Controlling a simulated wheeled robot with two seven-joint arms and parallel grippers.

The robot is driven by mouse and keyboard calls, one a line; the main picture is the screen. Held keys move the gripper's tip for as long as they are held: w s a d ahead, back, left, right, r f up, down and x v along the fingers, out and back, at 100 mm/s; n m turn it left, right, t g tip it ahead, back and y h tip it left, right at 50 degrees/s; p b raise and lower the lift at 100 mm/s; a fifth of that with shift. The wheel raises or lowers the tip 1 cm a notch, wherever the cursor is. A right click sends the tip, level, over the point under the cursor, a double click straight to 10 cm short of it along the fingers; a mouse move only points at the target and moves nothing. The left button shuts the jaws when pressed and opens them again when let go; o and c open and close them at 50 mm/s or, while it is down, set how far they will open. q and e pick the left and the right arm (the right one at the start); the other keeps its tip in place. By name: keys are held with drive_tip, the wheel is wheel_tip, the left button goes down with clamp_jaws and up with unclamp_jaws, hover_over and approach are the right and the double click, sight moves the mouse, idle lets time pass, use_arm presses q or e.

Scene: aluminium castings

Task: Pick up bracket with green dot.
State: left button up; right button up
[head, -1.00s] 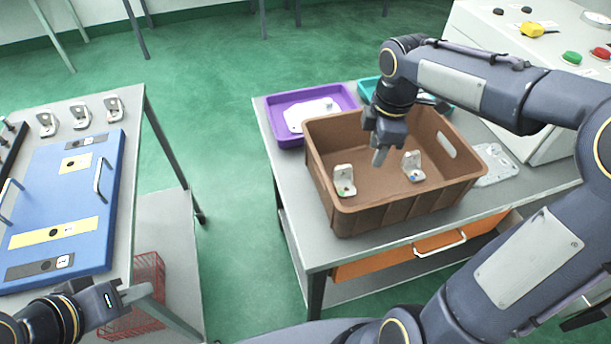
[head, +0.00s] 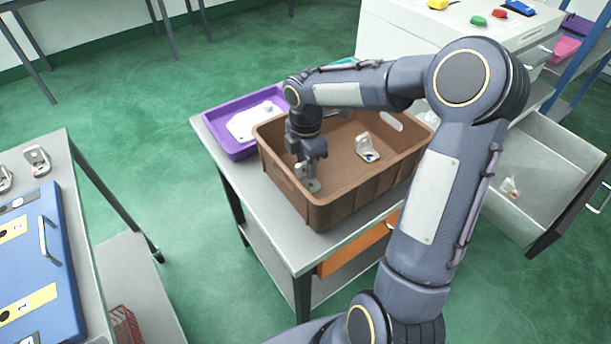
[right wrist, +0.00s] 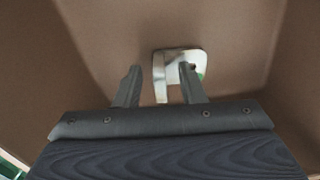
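The bracket with the green dot (right wrist: 172,60) is a pale angled metal piece inside the brown crate (head: 345,212). In the right wrist view its upright flange lies between my fingers, and the green dot shows by the right finger. In the head view the bracket (head: 299,170) is mostly hidden by my right gripper (head: 309,182), which points down into the crate's left part. In the right wrist view this gripper (right wrist: 160,85) is open, with a gap between the left finger and the flange. My left gripper is out of view.
A second bracket (head: 366,146) with a blue dot stands in the crate to the right. The crate walls rise close around my gripper. A purple tray (head: 225,125) sits left of the crate. Another bracket (head: 510,187) lies in a grey bin at the right.

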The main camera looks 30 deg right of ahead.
drive_tip(key=shift+f, duration=0.1)
drive_tip(key=shift+c, duration=0.3)
clamp_jaws()
